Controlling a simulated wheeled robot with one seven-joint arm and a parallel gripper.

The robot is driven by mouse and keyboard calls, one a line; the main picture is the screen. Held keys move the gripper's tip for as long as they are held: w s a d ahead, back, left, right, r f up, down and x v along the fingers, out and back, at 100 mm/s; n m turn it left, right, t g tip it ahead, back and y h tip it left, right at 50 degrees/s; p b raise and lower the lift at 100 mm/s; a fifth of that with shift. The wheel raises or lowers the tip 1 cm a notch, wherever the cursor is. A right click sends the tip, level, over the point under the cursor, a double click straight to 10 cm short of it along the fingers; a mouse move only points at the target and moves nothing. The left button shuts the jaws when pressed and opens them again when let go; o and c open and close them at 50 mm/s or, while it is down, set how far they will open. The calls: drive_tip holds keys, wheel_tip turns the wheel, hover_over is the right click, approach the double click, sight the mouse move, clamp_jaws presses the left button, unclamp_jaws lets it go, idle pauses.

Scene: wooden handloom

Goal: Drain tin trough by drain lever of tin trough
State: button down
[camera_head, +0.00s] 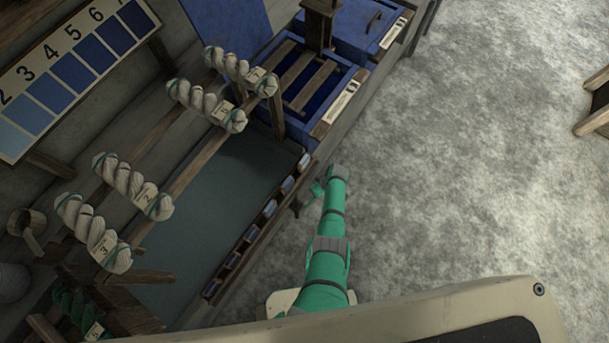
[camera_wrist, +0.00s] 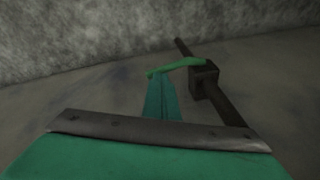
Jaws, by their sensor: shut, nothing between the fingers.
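The tin trough (camera_head: 215,185) appears as a wide basin with a flat, dull blue-grey inside, left of centre in the head view. Whether that surface is liquid or bare metal I cannot tell. In the wrist view, a slim green lever (camera_wrist: 182,65) runs left from a dark block on a dark bar (camera_wrist: 230,107); it looks like the drain lever. My gripper (camera_wrist: 159,79) is shut and empty, its tips at the lever's free left end. Contact is unclear. In the head view my gripper (camera_head: 317,189) is small, just outside the trough's front side.
Pale twisted skeins (camera_head: 130,185) hang on rods over the trough. Small blue swatches (camera_head: 268,207) line its front edge. A blue slatted vat (camera_head: 310,85) and a blue lidded box (camera_head: 355,25) stand beyond.

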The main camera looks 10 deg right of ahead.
drive_tip(key=shift+w+d+f, duration=0.1)
drive_tip(key=shift+d+f, duration=0.1)
drive_tip(key=shift+w, duration=0.15)
idle(0.4)
drive_tip(key=shift+r, duration=0.3)
drive_tip(key=shift+a+r, duration=0.3)
drive_tip(key=shift+r, duration=0.4)
drive_tip(key=shift+a+r, duration=0.2)
drive_tip(key=shift+r, duration=0.3)
drive_tip(key=shift+a+r, duration=0.15)
drive_tip(key=shift+r, duration=0.35)
drive_tip(key=w+d+r, duration=0.1)
drive_tip(key=d+r, duration=0.4)
drive_tip(key=r, duration=0.3)
drive_tip(key=shift+w+r, duration=0.15)
drive_tip(key=shift+w, duration=0.15)
drive_tip(key=shift+d, duration=0.1)
